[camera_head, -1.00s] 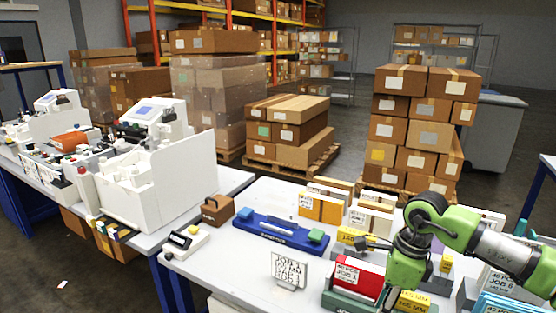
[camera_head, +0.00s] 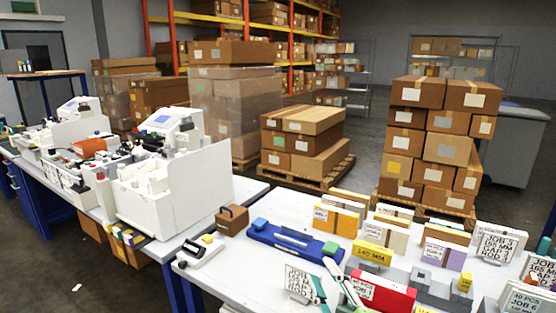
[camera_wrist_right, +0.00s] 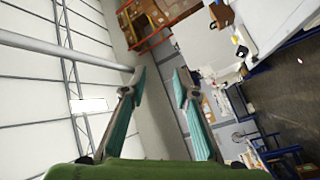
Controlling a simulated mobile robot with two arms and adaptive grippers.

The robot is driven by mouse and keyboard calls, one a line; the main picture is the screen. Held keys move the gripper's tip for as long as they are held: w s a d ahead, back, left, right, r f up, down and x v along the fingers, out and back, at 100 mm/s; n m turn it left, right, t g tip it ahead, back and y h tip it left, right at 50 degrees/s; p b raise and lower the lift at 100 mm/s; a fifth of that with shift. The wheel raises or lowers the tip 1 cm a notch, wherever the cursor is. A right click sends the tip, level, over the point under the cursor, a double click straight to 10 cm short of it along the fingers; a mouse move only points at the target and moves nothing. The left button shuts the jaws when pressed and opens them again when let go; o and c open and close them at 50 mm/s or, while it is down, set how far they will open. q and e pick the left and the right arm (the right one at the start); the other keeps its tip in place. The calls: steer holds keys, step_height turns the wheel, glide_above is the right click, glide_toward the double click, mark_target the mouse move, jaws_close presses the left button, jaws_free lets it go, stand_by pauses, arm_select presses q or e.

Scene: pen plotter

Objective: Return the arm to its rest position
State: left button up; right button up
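My right gripper (camera_head: 320,270) shows at the bottom of the head view, over the front part of the white table. Its two teal-padded fingers stand apart and point upward, and the rest of the arm is out of frame. In the right wrist view the same gripper (camera_wrist_right: 160,80) is open, with nothing between its fingers. That view looks toward the far wall, shelving and ceiling, not down at the table. My left gripper is in neither view.
A red block (camera_head: 383,294), a blue fixture (camera_head: 292,241), a yellow block (camera_head: 372,253) and white sign cards (camera_head: 302,282) stand close around the gripper. A brown box (camera_head: 232,219) sits at the table's left. Stacked cartons (camera_head: 436,150) stand behind on the floor.

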steer(key=s+d+f+m+g+h, duration=0.45)
steer(key=d+f+m, duration=0.2)
steer(key=f, duration=0.55)
steer(key=s+d+f+m+g, duration=0.25)
steer(key=s+f+g, duration=0.25)
steer(key=s+f, duration=0.5)
steer(key=s+d+f+m+g, duration=0.25)
steer(key=s+f+g, duration=0.35)
steer(key=s, duration=0.8)
step_height(320, 180, down, 25)
steer(key=s, duration=0.1)
steer(key=s+d+f+g, duration=0.2)
steer(key=s+f, duration=1.5)
steer(key=s, duration=0.1)
steer(key=shift+d+f, duration=0.25)
steer(key=shift+f, duration=0.05)
steer(key=shift+h, duration=0.25)
